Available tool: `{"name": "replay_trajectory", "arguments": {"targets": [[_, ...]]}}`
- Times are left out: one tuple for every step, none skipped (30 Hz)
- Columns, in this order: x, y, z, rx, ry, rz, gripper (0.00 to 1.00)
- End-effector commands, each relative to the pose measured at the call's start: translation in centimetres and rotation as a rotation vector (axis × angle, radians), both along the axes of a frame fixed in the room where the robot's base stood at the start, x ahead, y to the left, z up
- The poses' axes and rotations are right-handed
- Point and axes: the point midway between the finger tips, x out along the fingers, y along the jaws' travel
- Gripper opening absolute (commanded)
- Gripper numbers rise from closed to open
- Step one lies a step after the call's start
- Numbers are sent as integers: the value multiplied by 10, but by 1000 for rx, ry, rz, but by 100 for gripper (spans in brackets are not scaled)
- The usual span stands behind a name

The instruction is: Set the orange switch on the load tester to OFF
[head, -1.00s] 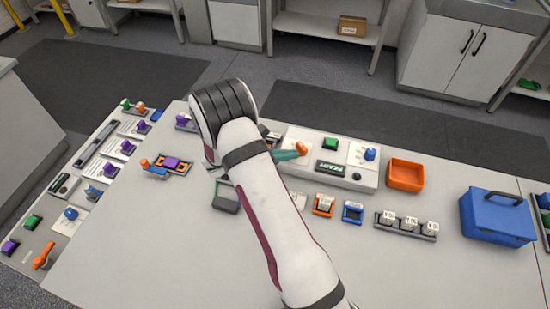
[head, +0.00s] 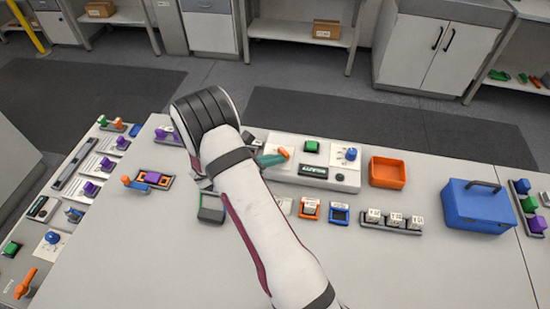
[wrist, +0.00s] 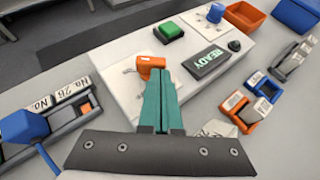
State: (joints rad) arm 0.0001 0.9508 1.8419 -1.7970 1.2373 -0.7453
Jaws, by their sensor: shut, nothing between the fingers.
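The load tester (head: 345,176) is a pale box on the bench with a dark display reading READY (wrist: 208,62), a green button (head: 311,146) and a blue knob (head: 351,153). Its orange switch (head: 284,153) is at the left end of the panel; in the wrist view the orange switch (wrist: 151,62) lies just beyond my fingertips. My gripper (wrist: 160,85) has teal fingers, closed together and empty, with tips right at the switch's near side. I cannot tell whether they touch it. The fingers hide part of the panel near the switch, and its labels are unreadable.
An orange bin (head: 388,172) stands right of the tester, with a blue case (head: 478,206) farther right. Small orange (head: 310,208) and blue (head: 340,213) holders and a rack of labelled blocks (head: 391,222) sit in front. Another panel with switches lines the left side.

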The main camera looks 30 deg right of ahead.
Motion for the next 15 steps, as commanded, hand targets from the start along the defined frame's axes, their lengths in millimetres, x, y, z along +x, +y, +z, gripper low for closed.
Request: {"name": "replay_trajectory", "arguments": {"targets": [[0, 0, 0, 0, 0, 0, 0], [-1, 0, 0, 0, 0, 0, 0], [-1, 0, 0, 0, 0, 0, 0], [-1, -1, 0, 0, 0, 0, 0], [-1, -1, 0, 0, 0, 0, 0], [-2, -1, 0, 0, 0, 0, 0], [-2, -1, 0, 0, 0, 0, 0], [-2, -1, 0, 0, 0, 0, 0], [-2, -1, 0, 0, 0, 0, 0], [-3, -1, 0, 0, 0, 0, 0], [-3, -1, 0, 0, 0, 0, 0], [-3, -2, 0, 0, 0, 0, 0], [-3, -2, 0, 0, 0, 0, 0], [-4, -2, 0, 0, 0, 0, 0], [-4, -2, 0, 0, 0, 0, 0]]}}
